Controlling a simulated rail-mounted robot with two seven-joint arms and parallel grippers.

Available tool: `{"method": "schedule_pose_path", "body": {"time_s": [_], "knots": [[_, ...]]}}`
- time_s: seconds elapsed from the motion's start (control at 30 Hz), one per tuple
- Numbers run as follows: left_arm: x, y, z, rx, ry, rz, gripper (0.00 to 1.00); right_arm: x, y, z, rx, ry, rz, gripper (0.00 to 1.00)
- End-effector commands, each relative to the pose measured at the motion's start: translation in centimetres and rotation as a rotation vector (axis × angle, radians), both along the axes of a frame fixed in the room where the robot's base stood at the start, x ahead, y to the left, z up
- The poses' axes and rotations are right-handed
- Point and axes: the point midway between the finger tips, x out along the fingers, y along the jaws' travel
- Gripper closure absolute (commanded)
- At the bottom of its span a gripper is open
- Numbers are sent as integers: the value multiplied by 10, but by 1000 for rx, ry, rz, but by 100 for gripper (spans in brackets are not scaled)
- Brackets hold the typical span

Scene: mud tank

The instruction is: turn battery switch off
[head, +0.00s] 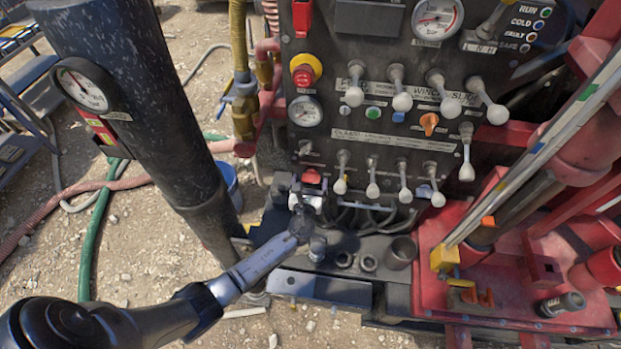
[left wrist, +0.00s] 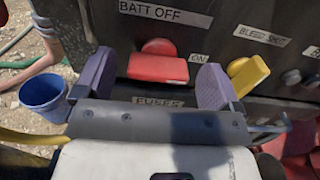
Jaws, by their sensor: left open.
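The battery switch is a red handle (left wrist: 158,68) on the dark panel, between the labels "BATT OFF" (left wrist: 165,14) and "ON" (left wrist: 199,58). In the head view the red switch (head: 312,177) shows low on the control panel, just beyond the gripper. My left gripper (head: 307,193) is open in front of it. In the left wrist view its two purple-padded fingers (left wrist: 155,78) stand on either side of the red handle, with visible gaps. Whether either finger touches it cannot be told. My right gripper is not in view.
A yellow handle (left wrist: 247,74) sits just right of the right-hand finger, near a "BLEED" label. Several white-knobbed levers (head: 373,188) stand right of the switch. A blue bucket (left wrist: 43,95) is at the left.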

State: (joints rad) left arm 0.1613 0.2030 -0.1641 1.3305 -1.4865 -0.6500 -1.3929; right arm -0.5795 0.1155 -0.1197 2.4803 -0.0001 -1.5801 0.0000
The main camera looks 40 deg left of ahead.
Motion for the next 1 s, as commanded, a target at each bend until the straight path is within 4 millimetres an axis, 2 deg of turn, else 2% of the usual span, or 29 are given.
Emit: {"method": "schedule_pose_path", "body": {"time_s": [0.2, 0.57, 1.0], "knots": [[12, 7, 0, 1, -1, 0, 11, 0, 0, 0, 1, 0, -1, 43], [13, 8, 0, 0, 0, 0, 12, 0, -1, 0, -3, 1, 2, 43], [13, 8, 0, 0, 0, 0, 54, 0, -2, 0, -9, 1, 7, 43]]}}
